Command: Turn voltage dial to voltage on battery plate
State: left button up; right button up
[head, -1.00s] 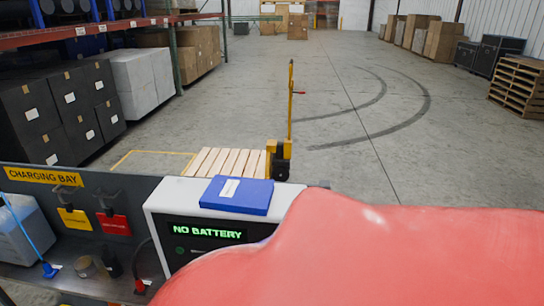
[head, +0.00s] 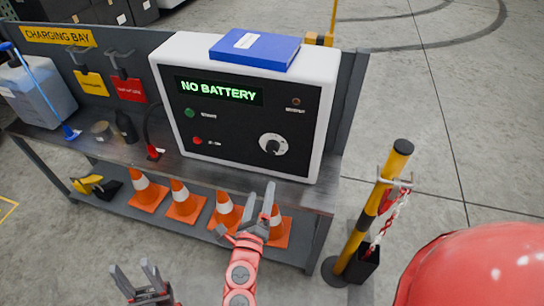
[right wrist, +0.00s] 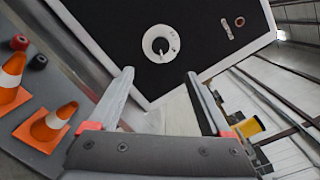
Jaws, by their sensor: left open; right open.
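The charger (head: 325,75) is a white box with a black front on the bench, its green display reading "NO BATTERY". The voltage dial (head: 273,145) is a round white knob with a dark centre at the lower right of that front. It also shows in the right wrist view (right wrist: 160,43), ahead of the fingers. My right gripper (head: 258,212) is open and empty, below the dial and apart from it. My left gripper (head: 133,267) is open and empty at the lower left, away from the charger. No battery plate is recognisable.
A blue binder-like item (head: 255,48) lies on the charger. Several orange cones (head: 184,201) stand on the bench's lower shelf. A yellow-black post (head: 372,213) with a chain stands right of the bench. A smooth red surface (head: 480,270) fills the lower right corner.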

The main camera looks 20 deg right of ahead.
aim_at(272, 150)
jog(key=x, duration=0.7)
jog(key=p+x, duration=0.1)
jog(key=x, duration=0.6)
jog(key=shift+w+d+r+p, duration=0.1)
jog(key=shift+d+r+p, duration=0.1)
jog(key=shift+p, duration=0.1)
jog(key=shift+w+d+f, duration=0.15)
jog(key=shift+w+d, duration=0.15)
jog(key=shift+w, duration=0.25)
grip_shut()
